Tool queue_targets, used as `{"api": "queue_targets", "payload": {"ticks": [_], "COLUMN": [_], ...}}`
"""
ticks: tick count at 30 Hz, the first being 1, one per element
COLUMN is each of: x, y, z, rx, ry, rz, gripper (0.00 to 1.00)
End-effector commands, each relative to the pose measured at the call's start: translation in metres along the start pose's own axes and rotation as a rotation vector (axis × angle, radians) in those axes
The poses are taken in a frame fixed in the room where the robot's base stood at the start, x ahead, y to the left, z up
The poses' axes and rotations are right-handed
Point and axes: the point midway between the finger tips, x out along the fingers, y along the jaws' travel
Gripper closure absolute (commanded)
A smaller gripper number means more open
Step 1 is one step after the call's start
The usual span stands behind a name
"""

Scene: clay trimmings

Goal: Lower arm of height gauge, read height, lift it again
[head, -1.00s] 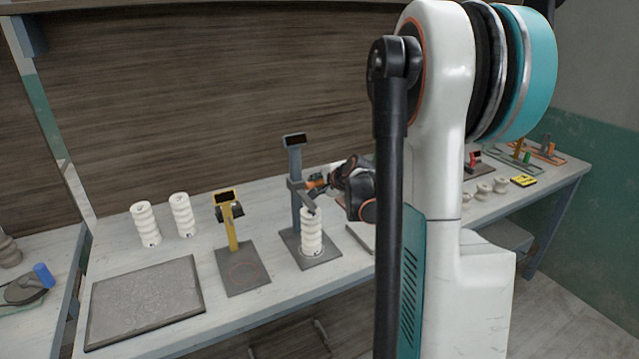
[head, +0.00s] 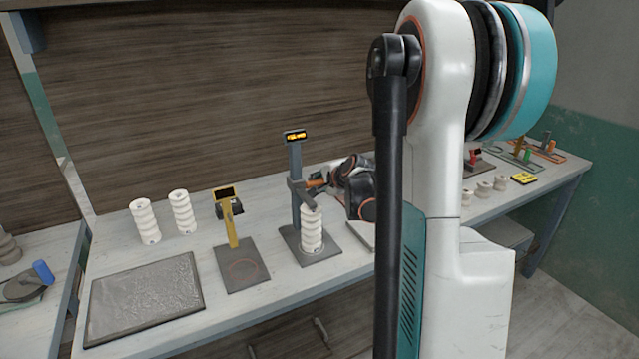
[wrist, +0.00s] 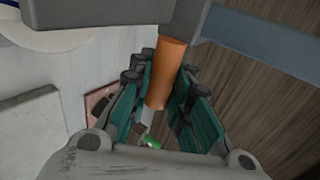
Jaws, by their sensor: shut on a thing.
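The grey height gauge (head: 296,190) stands upright on its dark base plate (head: 325,257). Its small display (head: 295,136) is lit with orange marks too small to read. A white ribbed clay piece (head: 311,232) stands on the base, under the gauge's arm (head: 300,192). The arm's tip appears to touch the top of the piece, though I cannot tell for sure. My gripper (head: 325,181) is at the gauge's right side. It is shut on the orange handle (wrist: 167,75), which lies between the teal-padded fingers in the wrist view.
A yellow gauge (head: 232,225) with a dark screen stands left of the grey one. Two more white ribbed pieces (head: 144,221) stand behind a grey slab (head: 140,298). Small pale pieces (head: 484,190) and a yellow sign (head: 524,179) are at the right.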

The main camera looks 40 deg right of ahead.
Motion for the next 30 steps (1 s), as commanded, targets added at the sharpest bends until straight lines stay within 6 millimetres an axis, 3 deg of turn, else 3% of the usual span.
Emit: {"api": "queue_targets", "payload": {"ticks": [30], "x": [0.0045], "y": [0.0071], "z": [-0.0001], "rx": [0.0], "ry": [0.0], "rz": [0.0], "gripper": [1.0]}}
